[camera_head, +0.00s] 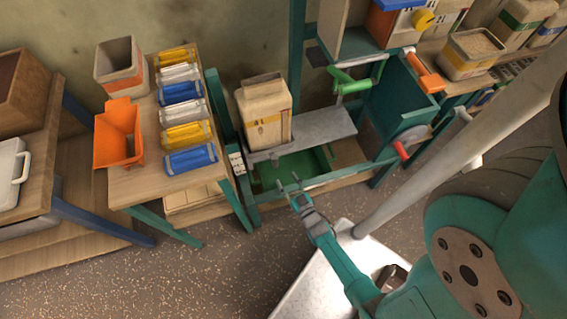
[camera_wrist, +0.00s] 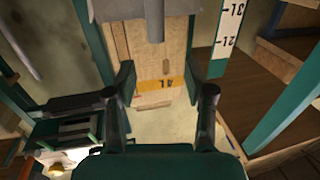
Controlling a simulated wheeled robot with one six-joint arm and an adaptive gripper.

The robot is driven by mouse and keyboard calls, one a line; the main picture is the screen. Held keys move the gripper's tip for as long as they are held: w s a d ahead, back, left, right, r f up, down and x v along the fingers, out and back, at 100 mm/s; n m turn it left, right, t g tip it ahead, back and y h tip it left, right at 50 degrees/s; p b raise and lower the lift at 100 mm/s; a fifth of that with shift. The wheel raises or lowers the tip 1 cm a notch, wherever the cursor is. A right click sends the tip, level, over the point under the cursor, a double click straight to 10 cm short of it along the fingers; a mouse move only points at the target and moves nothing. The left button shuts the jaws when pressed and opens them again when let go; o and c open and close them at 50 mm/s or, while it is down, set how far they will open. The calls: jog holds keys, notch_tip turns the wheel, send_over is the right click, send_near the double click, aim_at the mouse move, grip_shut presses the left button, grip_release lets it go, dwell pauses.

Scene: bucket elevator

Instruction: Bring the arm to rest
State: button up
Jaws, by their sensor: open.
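My gripper (camera_head: 290,186) is open and empty at the end of my teal arm, in front of the bucket elevator frame. It hangs in the air just before the green bin (camera_head: 290,168) low in the frame. A beige paper bag (camera_head: 264,112) stands upright on the grey metal plate (camera_head: 325,127) above and behind my gripper. Nothing is held.
A wooden table (camera_head: 131,183) at left carries an orange scoop (camera_head: 119,132) and several coloured packets. The elevator has a green handle (camera_head: 352,82), an orange handle (camera_head: 424,71) and a red-knobbed crank (camera_head: 402,149). The speckled floor (camera_head: 200,280) at the front left is clear.

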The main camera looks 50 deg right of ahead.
jog(key=shift+s+a, duration=0.1)
jog(key=shift+s, duration=0.1)
dwell(0.5)
jog(key=s+a+r+n+y, duration=0.2)
jog(key=s+a+r+y, duration=0.2)
jog(key=s+a+r, duration=0.85)
jog(key=s+a+r+n+g+y, duration=0.1)
jog(key=s+r, duration=0.3)
jog(key=r, duration=0.7)
jog(key=s+a+r+n+y, duration=0.1)
jog(key=s+r, duration=0.4)
jog(key=r, duration=0.7)
jog(key=shift+a+g+y, duration=0.4)
jog(key=shift+a+y, duration=0.1)
jog(key=shift+a, duration=0.5)
